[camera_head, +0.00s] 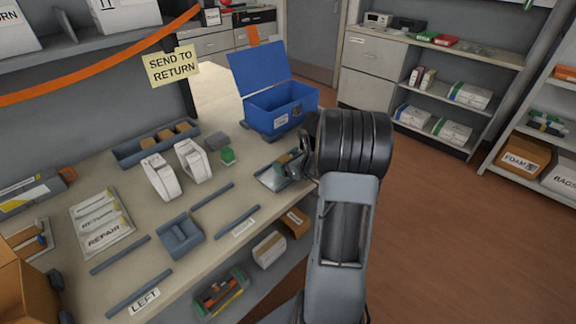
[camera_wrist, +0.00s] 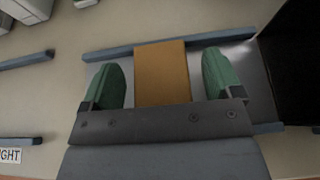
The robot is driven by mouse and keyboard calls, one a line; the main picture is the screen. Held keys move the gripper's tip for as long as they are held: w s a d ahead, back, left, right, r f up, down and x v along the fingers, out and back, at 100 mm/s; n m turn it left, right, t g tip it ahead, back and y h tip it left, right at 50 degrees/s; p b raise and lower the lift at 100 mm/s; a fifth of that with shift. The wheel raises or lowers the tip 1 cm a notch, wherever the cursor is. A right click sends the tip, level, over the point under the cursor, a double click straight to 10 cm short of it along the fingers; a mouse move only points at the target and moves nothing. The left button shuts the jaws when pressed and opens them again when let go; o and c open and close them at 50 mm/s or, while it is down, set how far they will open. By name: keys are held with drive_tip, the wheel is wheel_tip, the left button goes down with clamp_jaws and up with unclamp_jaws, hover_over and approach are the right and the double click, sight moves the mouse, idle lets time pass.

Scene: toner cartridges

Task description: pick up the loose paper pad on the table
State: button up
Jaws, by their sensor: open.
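A flat orange-brown rectangular block, seemingly the paper pad (camera_wrist: 162,68), lies between the fingers of my gripper (camera_wrist: 161,80) in the wrist view. My gripper is open, with one green finger pad on each side of the block and a visible gap on both sides. The near end of the block is hidden behind the dark gripper bar. In the head view my gripper (camera_head: 290,163) is low at the right end of the table (camera_head: 215,240), over a shiny grey tray-like surface (camera_head: 268,178). The block is not clearly visible there.
Grey-blue strips (camera_wrist: 165,45) edge the surface around the block. In the head view an open blue bin (camera_head: 278,108) stands just behind my gripper. Two white dispensers (camera_head: 160,176), a green item (camera_head: 228,156) and a grey holder (camera_head: 181,238) stand to the left.

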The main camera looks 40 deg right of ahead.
drive_tip(key=shift+w, duration=0.1)
drive_tip(key=c, duration=1)
